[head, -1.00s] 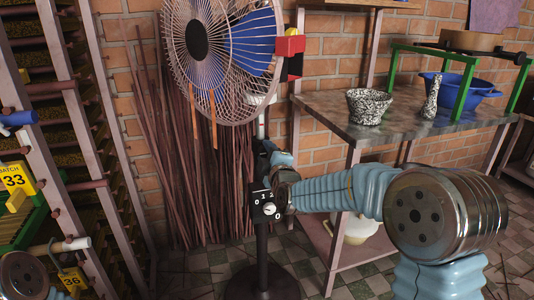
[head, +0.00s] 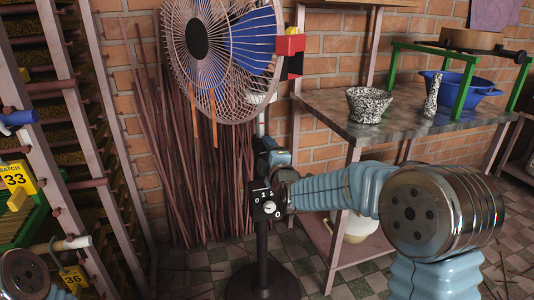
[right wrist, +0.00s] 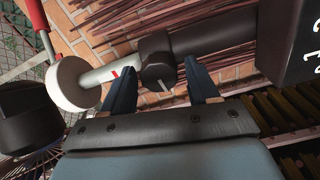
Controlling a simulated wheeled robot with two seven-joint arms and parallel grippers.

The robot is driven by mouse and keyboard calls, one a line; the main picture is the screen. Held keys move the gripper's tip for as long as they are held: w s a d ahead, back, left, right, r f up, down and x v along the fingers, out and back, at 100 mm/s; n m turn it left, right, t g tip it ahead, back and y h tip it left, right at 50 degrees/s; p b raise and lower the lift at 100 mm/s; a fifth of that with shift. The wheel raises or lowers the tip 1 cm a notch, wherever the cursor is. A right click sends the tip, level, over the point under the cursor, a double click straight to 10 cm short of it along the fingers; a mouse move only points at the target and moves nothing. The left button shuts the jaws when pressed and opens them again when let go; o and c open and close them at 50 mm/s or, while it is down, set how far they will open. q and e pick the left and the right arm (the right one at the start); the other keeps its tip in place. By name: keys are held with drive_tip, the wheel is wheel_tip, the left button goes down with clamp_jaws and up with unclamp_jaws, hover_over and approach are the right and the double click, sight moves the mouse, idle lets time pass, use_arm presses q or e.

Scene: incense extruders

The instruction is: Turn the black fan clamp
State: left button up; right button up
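The black fan clamp (right wrist: 157,62) shows in the right wrist view as a dark collar with a small pale lever, where the fan's white tube (right wrist: 105,76) enters the thicker black pole (right wrist: 215,38). My right gripper (right wrist: 160,75) is open, with one dark blue finger on each side of the clamp. Gaps show between the fingers and the clamp, so contact is not evident. In the head view my right gripper (head: 269,150) is at the fan pole, below the fan (head: 225,50) and above the control box (head: 265,205). It largely hides the clamp there.
A rack with yellow tags (head: 18,178) stands at the left. A bundle of thin brown sticks (head: 190,170) leans on the brick wall behind the fan. A table (head: 400,128) at the right holds a speckled bowl (head: 369,104) and a blue basin (head: 480,88).

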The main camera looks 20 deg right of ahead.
drive_tip(key=shift+o, duration=0.3)
drive_tip(key=shift+s, duration=0.1)
drive_tip(key=s, duration=1.3)
drive_tip(key=shift+s+d, duration=0.25)
drive_tip(key=shift+s, duration=0.05)
drive_tip(key=s+a+f+m+g, duration=0.1)
drive_tip(key=s+f+m+g, duration=0.15)
drive_tip(key=f, duration=0.85)
drive_tip(key=s+a+f+m+g+y, duration=0.1)
drive_tip(key=a+f+m+g, duration=0.2)
drive_tip(key=f, duration=0.7)
drive_tip(key=s+f+m+g, duration=0.2)
drive_tip(key=f+m+g, duration=0.15)
drive_tip(key=f, duration=0.75)
drive_tip(key=s+a+f+m+g+y, duration=0.2)
drive_tip(key=s+a+f+m+g, duration=0.2)
drive_tip(key=s+f+m+g, duration=0.4)
drive_tip(key=s+f+m, duration=0.1)
drive_tip(key=s+f, duration=0.6)
drive_tip(key=s, duration=0.2)
drive_tip(key=shift+a+f+y, duration=0.3)
drive_tip(key=shift+a, duration=0.05)
